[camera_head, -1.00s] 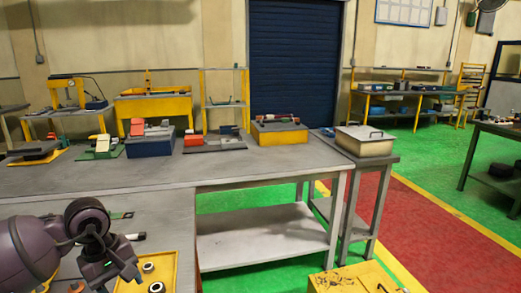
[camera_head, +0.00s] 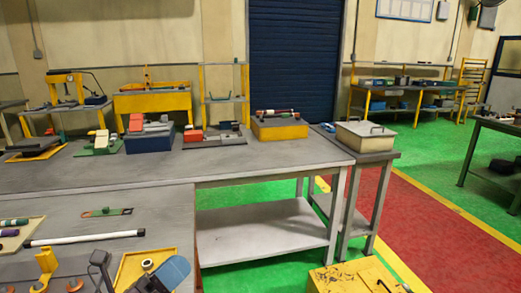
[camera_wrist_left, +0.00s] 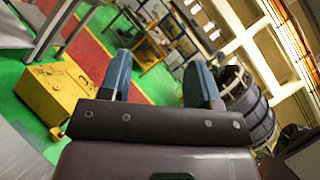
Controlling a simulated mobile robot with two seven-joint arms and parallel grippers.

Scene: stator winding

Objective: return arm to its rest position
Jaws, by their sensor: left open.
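My left gripper (camera_wrist_left: 160,85) is open and empty in the left wrist view, with its two blue fingers spread apart. My right gripper is not in view.
The grey bench (camera_head: 140,212) holds a white rod (camera_head: 85,238) and a green tool (camera_head: 106,212). A dark stand (camera_head: 101,268) and orange hooks (camera_head: 47,262) stand at the front. A yellow box (camera_head: 360,277) is on the floor, also in the wrist view (camera_wrist_left: 57,97).

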